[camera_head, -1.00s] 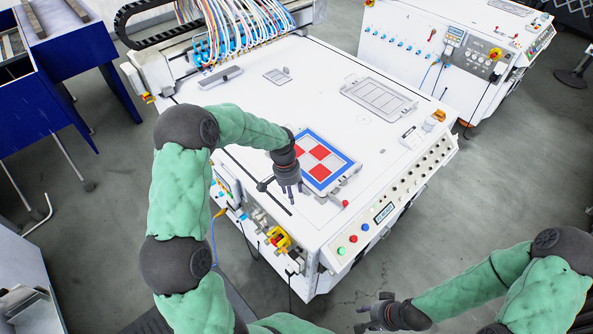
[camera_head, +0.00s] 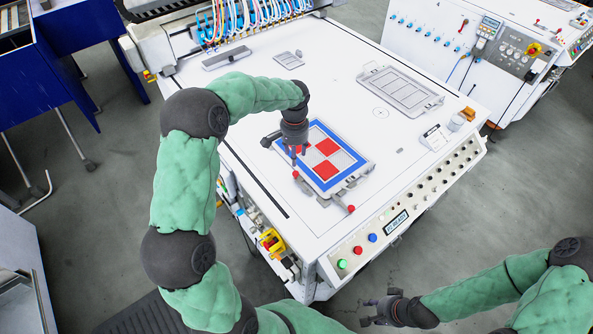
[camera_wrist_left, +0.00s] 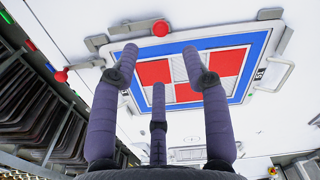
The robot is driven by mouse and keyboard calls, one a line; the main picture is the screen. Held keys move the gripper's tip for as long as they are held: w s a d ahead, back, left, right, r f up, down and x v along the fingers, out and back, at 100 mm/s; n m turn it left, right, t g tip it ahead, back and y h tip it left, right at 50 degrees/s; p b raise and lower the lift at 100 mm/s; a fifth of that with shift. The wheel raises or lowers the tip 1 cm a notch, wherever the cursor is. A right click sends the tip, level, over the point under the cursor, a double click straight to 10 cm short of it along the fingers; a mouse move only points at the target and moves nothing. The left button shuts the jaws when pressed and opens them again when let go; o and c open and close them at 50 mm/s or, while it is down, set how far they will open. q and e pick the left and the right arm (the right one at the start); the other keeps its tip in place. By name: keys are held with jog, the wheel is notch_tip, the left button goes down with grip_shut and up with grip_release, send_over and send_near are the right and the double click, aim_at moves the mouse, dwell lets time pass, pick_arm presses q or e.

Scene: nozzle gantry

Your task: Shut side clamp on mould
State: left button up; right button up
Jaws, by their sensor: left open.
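The mould (camera_head: 327,141) is a flat grey frame around a blue-bordered panel with red and white squares, lying on the white table. A side clamp with a red knob (camera_head: 350,209) sits at its near right edge. Another red knob (camera_head: 296,175) shows at its left edge, close to my left gripper. The wrist view shows both red knobs, one at the frame's edge (camera_wrist_left: 160,28) and one on a rod (camera_wrist_left: 60,76). My left gripper (camera_head: 293,160) is open and empty above the mould's left part. My right gripper (camera_head: 366,311) looks open and empty, away from the table.
A grey plate (camera_head: 400,90) and a smaller plate (camera_head: 289,60) lie farther back on the white table (camera_head: 230,110). A control panel with coloured buttons (camera_head: 372,238) runs along the near right edge. Coloured hoses (camera_head: 240,20) hang at the back.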

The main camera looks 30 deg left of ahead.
aim_at(295, 173)
pick_arm(q)
notch_tip(295, 173, down, 10)
jog(key=shift+r+b, duration=0.15)
jog(key=shift+b, duration=0.55)
